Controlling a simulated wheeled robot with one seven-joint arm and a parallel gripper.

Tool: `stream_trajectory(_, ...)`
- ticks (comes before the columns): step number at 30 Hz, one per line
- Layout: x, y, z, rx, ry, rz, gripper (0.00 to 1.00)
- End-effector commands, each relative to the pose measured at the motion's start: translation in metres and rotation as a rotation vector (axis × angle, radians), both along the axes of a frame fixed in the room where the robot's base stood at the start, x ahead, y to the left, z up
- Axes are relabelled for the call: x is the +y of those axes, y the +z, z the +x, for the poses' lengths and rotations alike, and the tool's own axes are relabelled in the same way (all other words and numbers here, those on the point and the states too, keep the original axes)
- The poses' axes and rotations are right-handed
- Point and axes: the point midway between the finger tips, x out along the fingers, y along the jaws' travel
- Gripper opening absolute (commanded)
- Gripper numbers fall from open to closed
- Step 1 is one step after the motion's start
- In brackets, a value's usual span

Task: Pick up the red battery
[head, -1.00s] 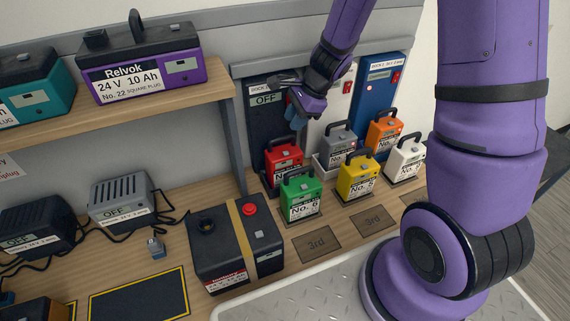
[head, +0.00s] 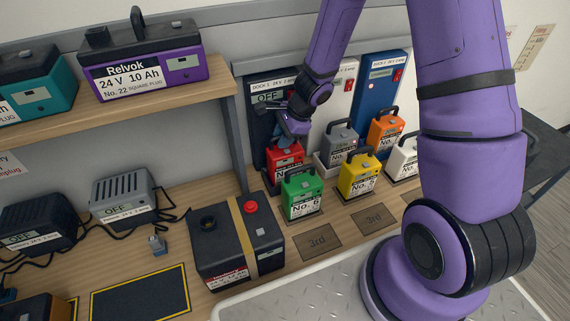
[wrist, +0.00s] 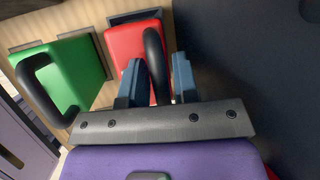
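The red battery (head: 285,161) stands upright in the dark dock at the left end of the back row. In the wrist view the red battery (wrist: 126,45) shows from above, with its black handle (wrist: 156,64) arching up between my fingers. My gripper (head: 286,141) is right over the battery in the head view and hides its handle there. In the wrist view my gripper (wrist: 158,80) is open, with one blue-grey finger on each side of the handle and a gap visible beside it.
A green battery (head: 301,193) stands just in front of the red one, and a yellow battery (head: 358,176) to its right. A grey battery (head: 340,143) sits in the neighbouring dock. The dark dock panel (head: 262,120) rises close behind my gripper.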

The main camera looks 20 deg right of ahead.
Motion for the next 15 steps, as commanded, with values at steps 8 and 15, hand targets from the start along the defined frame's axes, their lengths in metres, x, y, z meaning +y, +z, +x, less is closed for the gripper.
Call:
stream_trajectory(8, -0.0002, 0.0004, 0.0001, -0.001, 0.000, 0.000, 0.00)
stream_trajectory(15, -0.0003, 0.0006, 0.0003, -0.001, 0.000, 0.000, 0.00)
